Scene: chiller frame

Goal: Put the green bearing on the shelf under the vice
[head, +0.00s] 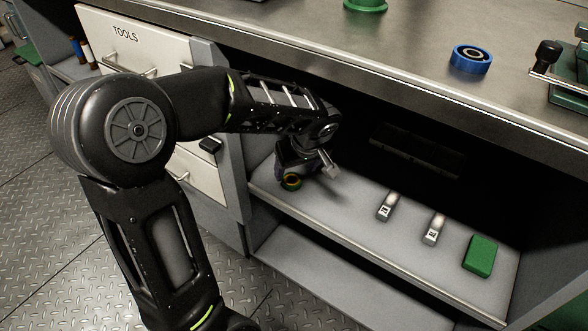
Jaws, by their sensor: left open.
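My left arm reaches in under the bench top, and my left gripper (309,172) is open over the left end of the shelf (350,225). The vice (570,92), green with a metal bar and black knob, stands on the bench top at the right edge, partly cut off. My right gripper is out of view.
On the shelf stand two small grey-white items (387,205) (434,229) and a green block (480,255). A blue bearing (471,60) and a cut-off green flanged object (365,5) are on the bench top (300,35). A drawer unit (140,45) borders the shelf on the left.

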